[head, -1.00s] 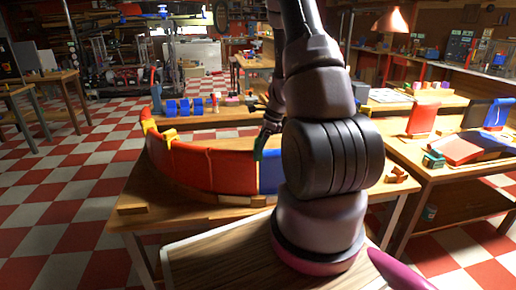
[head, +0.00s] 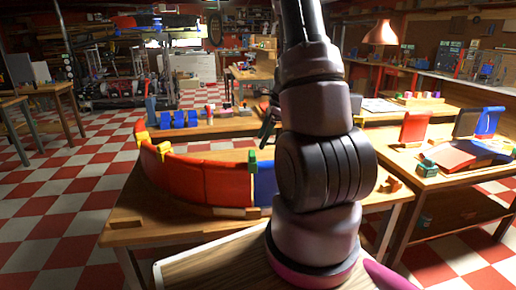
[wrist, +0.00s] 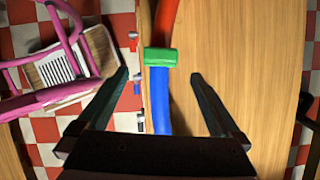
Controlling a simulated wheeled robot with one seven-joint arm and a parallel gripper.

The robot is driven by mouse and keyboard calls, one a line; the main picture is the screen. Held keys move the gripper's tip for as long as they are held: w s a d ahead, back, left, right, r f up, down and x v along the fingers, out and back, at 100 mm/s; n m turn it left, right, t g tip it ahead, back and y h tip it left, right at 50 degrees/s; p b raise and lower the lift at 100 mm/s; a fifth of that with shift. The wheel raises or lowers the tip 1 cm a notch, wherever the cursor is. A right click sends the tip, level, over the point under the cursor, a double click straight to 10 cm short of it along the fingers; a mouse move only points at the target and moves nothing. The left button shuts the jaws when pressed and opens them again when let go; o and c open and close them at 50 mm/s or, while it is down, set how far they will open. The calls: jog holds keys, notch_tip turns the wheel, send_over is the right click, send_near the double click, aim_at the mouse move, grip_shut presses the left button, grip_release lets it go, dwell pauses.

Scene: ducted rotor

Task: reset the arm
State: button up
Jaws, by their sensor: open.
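My gripper (wrist: 160,76) is open in the wrist view, its two dark fingers wide apart with nothing held. It hangs above the curved wall on the table. A green clip (wrist: 160,56) sits across the seam between a red panel (wrist: 166,22) and a blue panel (wrist: 160,105), which shows between the fingers from above. In the head view my gripper (head: 268,122) is partly hidden behind my arm, above and apart from the green clip (head: 252,161). The blue panel (head: 265,183) is mostly hidden by my arm there.
The curved red wall (head: 200,180) with yellow clips (head: 163,149) stands on the wooden table (head: 150,215). Behind it, a bench holds blue blocks (head: 178,119). A right-hand table (head: 430,182) carries red and blue panels. Checkered floor at left is clear.

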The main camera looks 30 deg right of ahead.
jog(key=shift+d+r, duration=0.2)
jog(key=shift+r, duration=0.2)
jog(key=s+a+r+n+t, duration=0.1)
jog(key=s+a+r+n, duration=0.1)
jog(key=a+r+n, duration=0.45)
jog(key=s+a+r+n+t, duration=0.1)
jog(key=s+a+r+n, duration=0.2)
jog(key=r, duration=0.7)
jog(key=s+a+r+n+t+h, duration=0.1)
jog(key=s+a+r+n, duration=0.3)
jog(key=s+r, duration=0.1)
jog(key=s+a+r+n+t+h, duration=0.1)
jog(key=s+a+r+n+t, duration=0.1)
jog(key=s+r+n, duration=0.3)
jog(key=s+a, duration=0.1)
jog(key=s, duration=0.2)
jog(key=shift+a, duration=0.35)
jog(key=shift+c, duration=0.3)
